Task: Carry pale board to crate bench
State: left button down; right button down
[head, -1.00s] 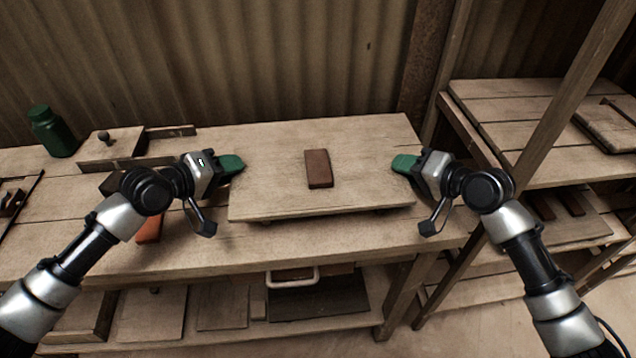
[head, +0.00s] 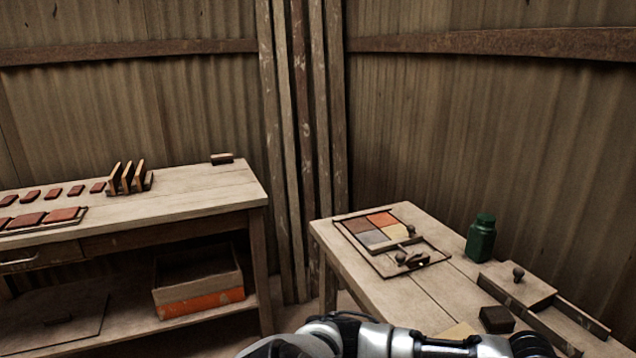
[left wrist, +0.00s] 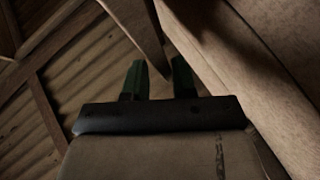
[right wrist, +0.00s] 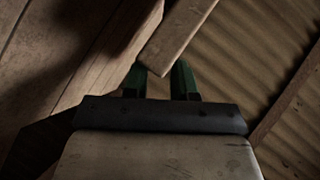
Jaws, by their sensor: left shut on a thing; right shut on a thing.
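The pale board is out of the head view. In the left wrist view an end of the pale board (left wrist: 138,35) lies between the green fingers of my left gripper (left wrist: 158,76), which is shut on it. In the right wrist view the other end of the pale board (right wrist: 180,35) is between the green fingers of my right gripper (right wrist: 160,78), also shut on it. A bench (head: 185,200) with a crate (head: 200,290) on its lower shelf stands at the left of the head view. The crate is wooden with an orange band.
Tiles and a rack (head: 130,180) occupy much of the left bench; bare top shows at its right end. A second bench (head: 345,255) at right holds a tray of coloured squares (head: 375,228), a green jar (head: 481,238) and a dark block (head: 496,319). Posts (head: 305,150) stand between the benches.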

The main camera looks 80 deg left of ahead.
aim_at(188, 195)
jog(key=k+u, duration=0.15)
jog(key=k, duration=0.5)
jog(key=u, duration=2.5)
jog(key=i+u, duration=0.3)
jog(key=i+l+u, duration=0.3)
jog(key=i+l, duration=0.2)
jog(key=i, duration=0.25)
jog(key=i+l, duration=0.2)
jog(key=i, duration=0.3)
jog(key=i+l, duration=0.2)
jog(key=i, duration=0.25)
jog(key=i+l, duration=0.2)
jog(key=i, duration=0.25)
